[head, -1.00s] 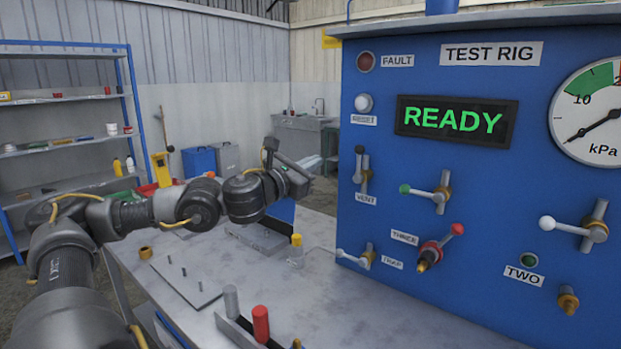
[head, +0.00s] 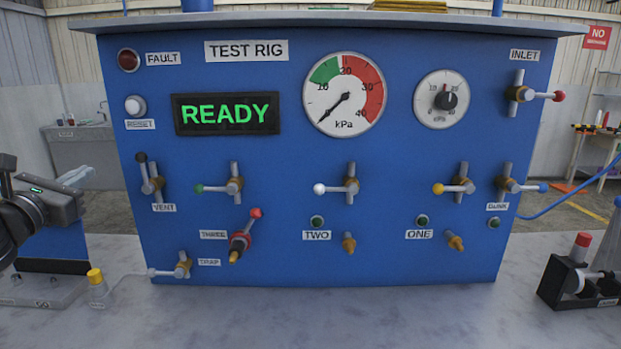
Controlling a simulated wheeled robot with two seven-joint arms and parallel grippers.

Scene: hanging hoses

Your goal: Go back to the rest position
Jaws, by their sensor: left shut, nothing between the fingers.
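My left gripper (head: 78,180) is at the left edge of the head view, shut and empty. It is in the air left of the blue test rig and touches nothing that I can see. Most of my left arm is cut off by the picture edge. My right gripper does not show. The test rig (head: 290,262) stands upright on the bench. Its display (head: 226,113) reads READY in green.
The rig's valve handles stick out toward me. A small yellow-capped bottle (head: 98,287) stands at the left. A black clamp-like fixture (head: 556,279) with a red knob is at the right. The grey bench (head: 330,320) is clear between them.

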